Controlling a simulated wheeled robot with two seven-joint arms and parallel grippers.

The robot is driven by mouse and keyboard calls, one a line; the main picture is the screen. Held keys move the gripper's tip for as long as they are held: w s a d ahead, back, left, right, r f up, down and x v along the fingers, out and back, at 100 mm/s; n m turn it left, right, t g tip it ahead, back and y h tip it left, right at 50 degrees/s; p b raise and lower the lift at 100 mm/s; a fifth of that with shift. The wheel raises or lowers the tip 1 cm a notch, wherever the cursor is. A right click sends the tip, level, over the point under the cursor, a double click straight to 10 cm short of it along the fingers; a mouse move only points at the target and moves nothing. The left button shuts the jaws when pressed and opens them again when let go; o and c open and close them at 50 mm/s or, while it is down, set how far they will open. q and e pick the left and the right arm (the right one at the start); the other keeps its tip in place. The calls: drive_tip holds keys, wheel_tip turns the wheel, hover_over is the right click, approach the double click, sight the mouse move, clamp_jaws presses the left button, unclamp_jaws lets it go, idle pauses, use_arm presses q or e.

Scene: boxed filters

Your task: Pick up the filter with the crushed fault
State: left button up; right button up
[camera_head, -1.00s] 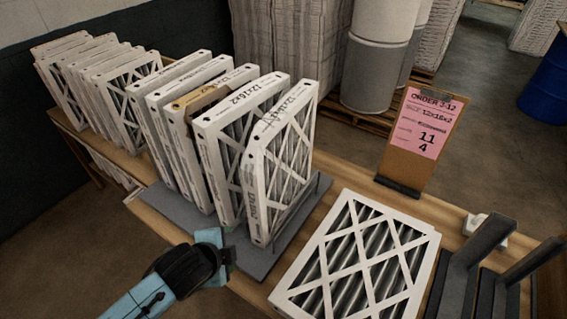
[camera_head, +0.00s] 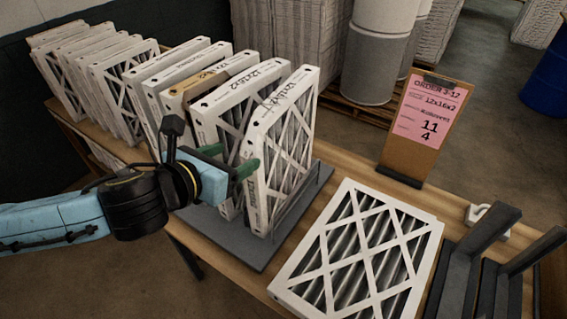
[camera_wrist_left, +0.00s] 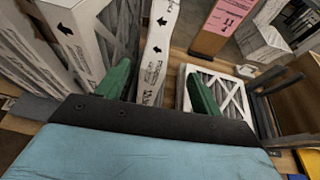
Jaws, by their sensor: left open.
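Several white cardboard-framed filters stand in a row on a grey rack (camera_head: 248,251). The front filter (camera_head: 292,135) has a bent, buckled edge and a pushed-in upper corner, which looks like the crushed one. Its narrow edge also shows in the wrist view (camera_wrist_left: 158,45), slightly bowed. My left gripper (camera_head: 231,160) is open, at the near edge of this filter. In the wrist view its green fingers (camera_wrist_left: 160,88) stand to either side of that edge, with gaps between. A neighbouring filter (camera_head: 230,125) stands close behind. The right gripper is not in view.
A filter (camera_head: 360,250) lies flat on the wooden table. A clipboard with a pink order sheet (camera_head: 430,115) stands behind it. A dark bracket stand (camera_head: 480,250) is at the right. More filters (camera_head: 90,80) stand at the back left. One racked filter has a brown patch (camera_head: 203,82).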

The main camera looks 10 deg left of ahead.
sight(251, 148)
use_arm(q)
drive_tip(key=x, duration=0.5)
drive_tip(key=shift+w+p, duration=0.15)
drive_tip(key=shift+p, duration=0.2)
drive_tip(key=shift+a+f+x, duration=0.1)
drive_tip(key=shift+a+x, duration=0.05)
drive_tip(key=shift+x, duration=1.25)
drive_tip(key=shift+a+f+x, duration=0.1)
drive_tip(key=shift+a+x, duration=0.05)
drive_tip(key=shift+x, duration=1.3)
clamp_jaws()
